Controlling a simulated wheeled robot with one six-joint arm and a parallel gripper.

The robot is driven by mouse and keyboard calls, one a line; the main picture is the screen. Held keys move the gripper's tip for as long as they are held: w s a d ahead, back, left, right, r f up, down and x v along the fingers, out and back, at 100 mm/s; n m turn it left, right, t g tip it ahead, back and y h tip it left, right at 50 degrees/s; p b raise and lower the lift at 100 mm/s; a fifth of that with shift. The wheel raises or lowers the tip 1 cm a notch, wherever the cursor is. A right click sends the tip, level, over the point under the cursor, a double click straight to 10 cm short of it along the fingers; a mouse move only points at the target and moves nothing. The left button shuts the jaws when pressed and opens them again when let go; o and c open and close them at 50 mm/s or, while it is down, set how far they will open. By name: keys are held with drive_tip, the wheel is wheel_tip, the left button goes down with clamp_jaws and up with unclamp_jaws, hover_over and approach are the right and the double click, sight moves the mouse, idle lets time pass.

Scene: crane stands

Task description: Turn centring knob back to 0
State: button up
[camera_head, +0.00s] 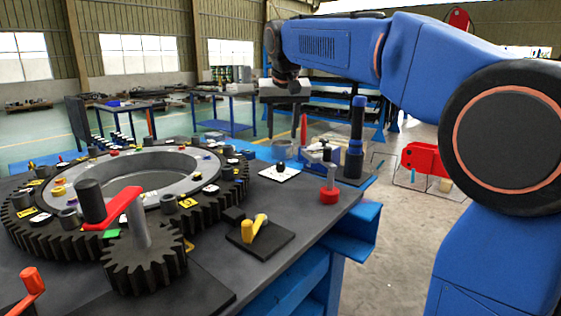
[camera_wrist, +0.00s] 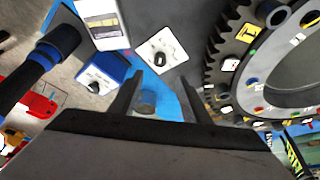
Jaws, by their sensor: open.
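A black knob (camera_head: 281,168) sits on a square white dial plate (camera_head: 291,177) near the table's far right edge. In the wrist view the knob (camera_wrist: 160,59) is on its white plate (camera_wrist: 177,47), with small marks around it, ahead of the fingertips. A second black knob (camera_wrist: 95,87) is on a blue box with a white face to the left. I cannot read which is the centring knob or its setting. My gripper (camera_head: 284,122) is open, pointing down above the table, apart from both knobs; it also shows in the wrist view (camera_wrist: 162,90).
A grey cylinder (camera_wrist: 147,101) shows between my fingers, below them. A tall black-and-blue post (camera_head: 355,140) stands on the right. A large gear ring (camera_head: 60,225) fills the left, with a red-handled crank (camera_head: 112,208) in front. A yellow lever (camera_head: 250,230) stands nearer.

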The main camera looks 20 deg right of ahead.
sight(281, 162)
drive_tip(key=x, duration=1.2)
drive_tip(key=shift+w+d+f, duration=0.1)
drive_tip(key=shift+f, duration=0.1)
drive_tip(key=c, duration=1)
